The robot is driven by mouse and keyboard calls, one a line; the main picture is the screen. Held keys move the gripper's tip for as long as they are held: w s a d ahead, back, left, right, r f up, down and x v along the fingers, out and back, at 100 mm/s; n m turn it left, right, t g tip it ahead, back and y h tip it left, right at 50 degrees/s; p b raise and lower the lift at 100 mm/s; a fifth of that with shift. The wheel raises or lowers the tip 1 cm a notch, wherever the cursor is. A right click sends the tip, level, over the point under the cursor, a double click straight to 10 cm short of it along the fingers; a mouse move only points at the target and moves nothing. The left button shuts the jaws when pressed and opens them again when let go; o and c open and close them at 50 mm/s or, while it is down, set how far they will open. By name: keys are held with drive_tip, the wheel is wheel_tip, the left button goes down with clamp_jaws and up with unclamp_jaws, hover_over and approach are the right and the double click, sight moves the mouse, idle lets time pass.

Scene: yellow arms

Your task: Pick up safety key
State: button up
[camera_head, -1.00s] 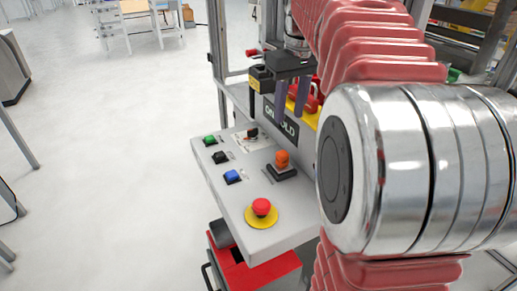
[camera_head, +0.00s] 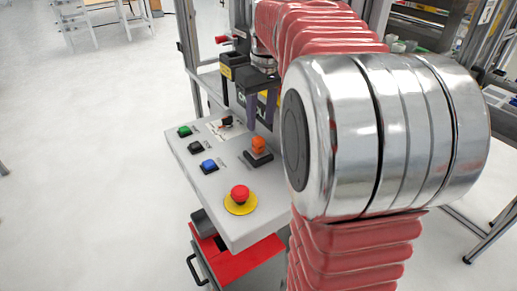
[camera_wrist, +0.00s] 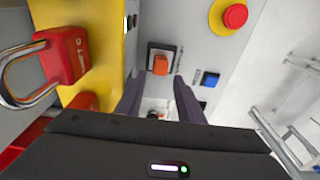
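No part is plainly marked as the safety key. A small black knob-like part (camera_head: 227,121) stands on a white label at the far side of the grey control panel (camera_head: 215,187), and it may be the key. My gripper (camera_head: 261,128) hangs over the far right part of the panel, to the right of that part, with its two dark fingers apart. In the wrist view the gripper (camera_wrist: 157,80) is open and nothing is clearly held. A pale patch with a small dark part (camera_wrist: 156,113) shows between the fingers, partly hidden by the gripper body.
The panel bears an orange switch (camera_head: 258,147), a red emergency stop (camera_head: 240,193), and green (camera_head: 184,131), black (camera_head: 195,147) and blue (camera_head: 208,166) buttons. A red padlock (camera_wrist: 66,55) hangs by a yellow plate (camera_wrist: 108,50). Open floor lies left.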

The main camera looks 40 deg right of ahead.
sight(258, 138)
drive_tip(key=shift+w+f, duration=0.1)
drive_tip(key=shift+f, duration=0.5)
drive_tip(key=shift+f, duration=0.1)
drive_tip(key=shift+w+f, duration=0.15)
drive_tip(key=shift+f, duration=1.1)
drive_tip(key=shift+w+f, duration=0.15)
drive_tip(key=shift+f, duration=1.1)
drive_tip(key=shift+c, duration=0.4)
clamp_jaws()
